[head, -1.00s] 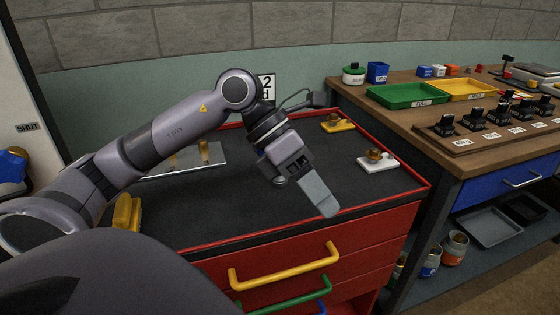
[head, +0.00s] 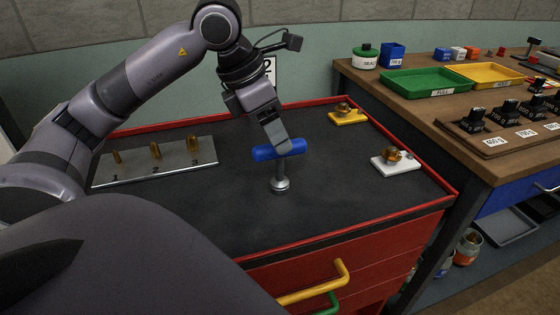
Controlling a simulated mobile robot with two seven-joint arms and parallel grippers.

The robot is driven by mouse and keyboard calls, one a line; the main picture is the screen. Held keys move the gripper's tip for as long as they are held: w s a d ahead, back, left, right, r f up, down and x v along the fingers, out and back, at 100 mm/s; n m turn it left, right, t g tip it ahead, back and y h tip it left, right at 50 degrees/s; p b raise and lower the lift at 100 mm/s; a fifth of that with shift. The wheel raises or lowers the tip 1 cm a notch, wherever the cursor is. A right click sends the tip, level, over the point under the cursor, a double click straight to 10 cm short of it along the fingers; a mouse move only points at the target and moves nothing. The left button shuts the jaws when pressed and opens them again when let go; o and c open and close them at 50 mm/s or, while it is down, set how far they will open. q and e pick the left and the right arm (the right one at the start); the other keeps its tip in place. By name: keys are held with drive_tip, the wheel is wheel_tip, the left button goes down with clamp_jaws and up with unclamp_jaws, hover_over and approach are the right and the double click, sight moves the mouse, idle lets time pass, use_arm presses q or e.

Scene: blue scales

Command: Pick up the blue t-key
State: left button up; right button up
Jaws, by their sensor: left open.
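The blue t-key (head: 264,154) stands upright on the black top of the red cabinet (head: 235,215). Its blue crossbar handle is on top, and a metal shaft runs down to a round metal foot (head: 280,185). My left gripper (head: 282,149) is open, with its fingers pointing down at the handle and covering part of it. The near finger overlaps the handle in the picture; I cannot tell whether it touches. My right gripper is not in view.
A metal plate (head: 200,168) with several brass pegs lies at the left of the cabinet top. A yellow block (head: 349,118) and a white block (head: 381,165), each with a brass knob, are at the right. A wooden bench (head: 440,112) with trays stands further right.

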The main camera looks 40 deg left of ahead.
sight(280, 168)
use_arm(q)
drive_tip(key=x, duration=0.5)
drive_tip(key=shift+s+f, duration=0.15)
drive_tip(key=shift+f, duration=0.1)
drive_tip(key=shift+c, duration=0.3)
clamp_jaws()
drive_tip(key=shift+r, duration=0.15)
